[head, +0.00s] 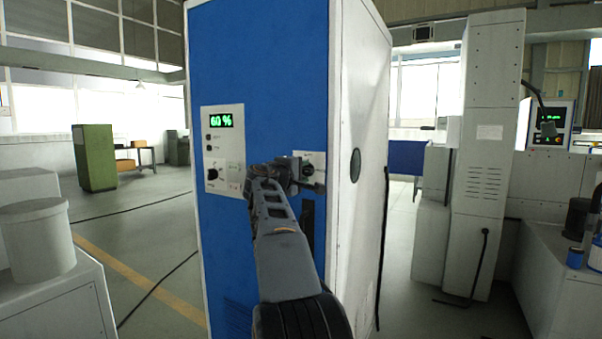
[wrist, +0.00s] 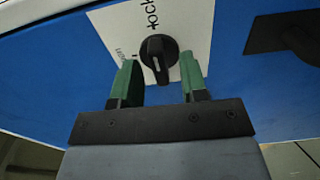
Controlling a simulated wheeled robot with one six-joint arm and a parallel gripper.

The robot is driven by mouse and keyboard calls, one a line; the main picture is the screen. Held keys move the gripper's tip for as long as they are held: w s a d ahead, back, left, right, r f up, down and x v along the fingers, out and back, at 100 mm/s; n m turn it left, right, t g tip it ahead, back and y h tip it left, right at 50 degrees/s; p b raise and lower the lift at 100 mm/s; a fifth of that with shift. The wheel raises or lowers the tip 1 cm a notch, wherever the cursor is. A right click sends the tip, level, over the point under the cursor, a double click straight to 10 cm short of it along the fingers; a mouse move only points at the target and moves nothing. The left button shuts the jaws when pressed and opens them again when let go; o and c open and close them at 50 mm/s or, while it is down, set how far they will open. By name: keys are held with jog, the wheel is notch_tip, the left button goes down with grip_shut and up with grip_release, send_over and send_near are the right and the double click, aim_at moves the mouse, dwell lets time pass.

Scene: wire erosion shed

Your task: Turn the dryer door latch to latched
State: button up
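The dryer (head: 262,70) is a tall cabinet with a blue front and white sides. Its door latch (wrist: 159,58) is a black knob on a white label plate, seen close in the wrist view; it also shows in the head view (head: 307,169), partly beside my arm. My gripper (wrist: 160,78) is open, with one green-padded finger on each side of the knob and a gap to it on both sides. The plate's lettering is only partly readable.
A control panel (head: 223,150) with a green "60 %" display and a black knob sits left of the latch on the same front. A dark handle (head: 308,225) is below the latch. Benches stand at left (head: 50,300) and right (head: 560,290). Floor is open at left.

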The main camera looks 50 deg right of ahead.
jog(key=b+v, duration=0.1)
jog(key=v, duration=1.2)
jog(key=shift+a+b, duration=0.4)
jog(key=s+a+f+m+y+p, duration=0.1)
jog(key=s+a+f+y+p, duration=0.3)
jog(key=a+f+y+p, duration=0.2)
jog(key=s+a+f+y+p, duration=0.5)
jog(key=a+p, duration=0.3)
jog(key=a, duration=0.3)
jog(key=s+a+f+m+y+p, duration=0.1)
jog(key=s+a+f+y+p, duration=0.3)
jog(key=a, duration=0.5)
notch_tip(320, 180, down, 3)
jog(key=y+p, duration=0.2)
jog(key=p, duration=0.1)
jog(key=shift+s+r+m+g+y, duration=0.15)
jog(key=shift+s+m+g+y, duration=0.15)
jog(key=shift+s+g, duration=0.1)
jog(key=shift+w+a, duration=0.1)
